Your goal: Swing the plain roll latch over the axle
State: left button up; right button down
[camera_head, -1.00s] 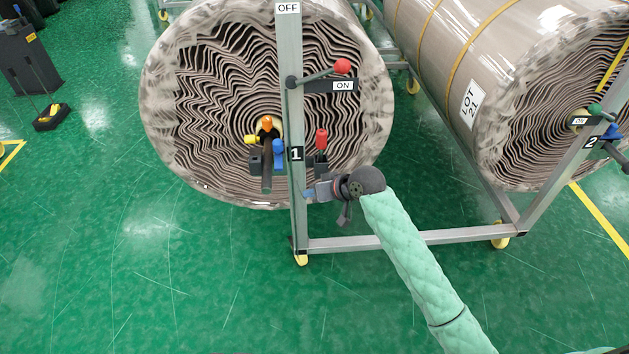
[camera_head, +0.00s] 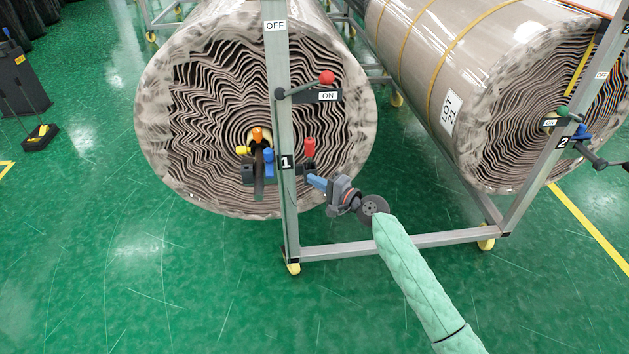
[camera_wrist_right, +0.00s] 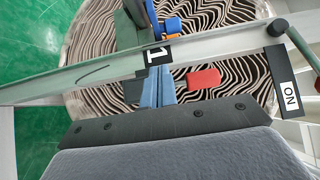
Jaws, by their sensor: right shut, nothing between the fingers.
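The plain roll (camera_head: 180,150), without straps, lies end-on behind the post (camera_head: 276,120) marked 1. A dark axle end (camera_head: 259,180) shows at its centre, with orange (camera_head: 258,134), yellow (camera_head: 242,150) and blue (camera_head: 268,156) parts around it. A red upright handle (camera_head: 309,148) stands on a dark block right of the post; it also shows in the wrist view (camera_wrist_right: 203,78). I cannot tell for sure which part is the latch. My right gripper (camera_head: 312,181) has its blue fingers shut and empty, just below the red handle; contact is unclear. My left gripper is out of view.
A red-knobbed lever (camera_head: 310,84) sits higher on the post by the ON plate (camera_head: 329,96). The strapped roll (camera_head: 420,70), labelled LOT 21, stands right with post 2 (camera_head: 540,150). A low frame bar (camera_head: 380,245) joins the posts.

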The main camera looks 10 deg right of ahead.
aim_at(269, 160)
pick_arm(q)
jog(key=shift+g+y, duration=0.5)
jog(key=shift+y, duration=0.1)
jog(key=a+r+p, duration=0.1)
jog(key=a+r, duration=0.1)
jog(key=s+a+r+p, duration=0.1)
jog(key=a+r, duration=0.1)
jog(key=shift+p, duration=0.3)
pick_arm(e)
jog(key=w+a, duration=0.5)
jog(key=a, duration=0.4)
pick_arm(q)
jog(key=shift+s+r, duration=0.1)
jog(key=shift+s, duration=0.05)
